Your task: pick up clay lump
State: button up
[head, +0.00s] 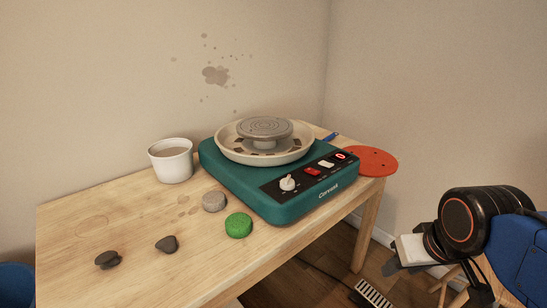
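A grey rounded lump (214,201), which looks most like the clay lump, lies on the wooden table in front of the pottery wheel's left corner. Two smaller dark grey lumps, one at the front left (107,260) and one nearer the middle (166,244), also lie on the table; I cannot tell what they are made of. My gripper (392,268) is at the lower right, beyond the table's right edge and well away from all the lumps. Its fingers are small and partly hidden by its own body, so its opening does not show.
A teal pottery wheel (290,205) fills the table's far right. A green puck (238,225) lies close to the grey lump. A white cup (171,161) stands behind. A red disc (371,161) lies at the right. The wooden table (75,222) is mostly clear at left.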

aim_at(169, 244)
jog(key=u, duration=1.25)
